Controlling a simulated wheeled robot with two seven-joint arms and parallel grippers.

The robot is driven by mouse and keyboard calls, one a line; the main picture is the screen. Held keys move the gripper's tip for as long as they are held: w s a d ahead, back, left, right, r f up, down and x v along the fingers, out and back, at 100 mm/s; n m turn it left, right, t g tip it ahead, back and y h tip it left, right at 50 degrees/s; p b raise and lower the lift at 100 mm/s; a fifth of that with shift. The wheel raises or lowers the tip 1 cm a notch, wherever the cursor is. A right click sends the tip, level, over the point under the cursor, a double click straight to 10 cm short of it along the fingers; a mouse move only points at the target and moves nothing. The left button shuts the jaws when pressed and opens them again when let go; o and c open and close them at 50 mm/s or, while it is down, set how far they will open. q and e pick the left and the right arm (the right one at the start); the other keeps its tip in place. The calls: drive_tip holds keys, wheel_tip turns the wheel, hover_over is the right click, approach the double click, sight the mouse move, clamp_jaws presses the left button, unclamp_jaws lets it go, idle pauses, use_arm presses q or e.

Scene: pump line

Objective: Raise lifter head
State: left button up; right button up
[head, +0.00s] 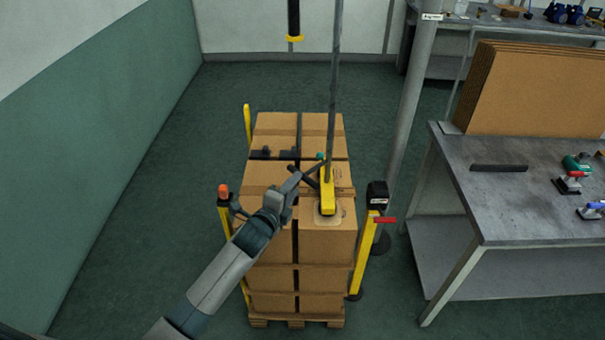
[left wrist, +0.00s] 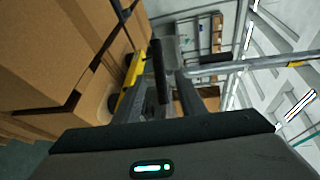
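The lifter head (head: 327,192) is yellow, with a round pad resting on the top carton at the front right of the stack. A dark tube (head: 334,90) rises from it. My left gripper (head: 307,177) is at the lifter head's left side, near its dark handle. In the left wrist view the fingers (left wrist: 160,98) stand apart, with the black handle (left wrist: 159,68) showing between them. A gap shows beside the handle, so I see no grip on it. The yellow head also shows there (left wrist: 130,82). My right gripper is not in view.
Strapped cartons (head: 272,130) stand on a wooden pallet (head: 295,322). Yellow posts flank them, one with an orange top (head: 223,190), one with a black box (head: 377,194). A grey workbench (head: 500,215) with cardboard sheets (head: 535,90) is at right. The floor at left is clear.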

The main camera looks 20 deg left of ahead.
use_arm(q)
drive_tip(key=shift+p+x, duration=0.55)
drive_tip(key=shift+x, duration=2.75)
clamp_jaws()
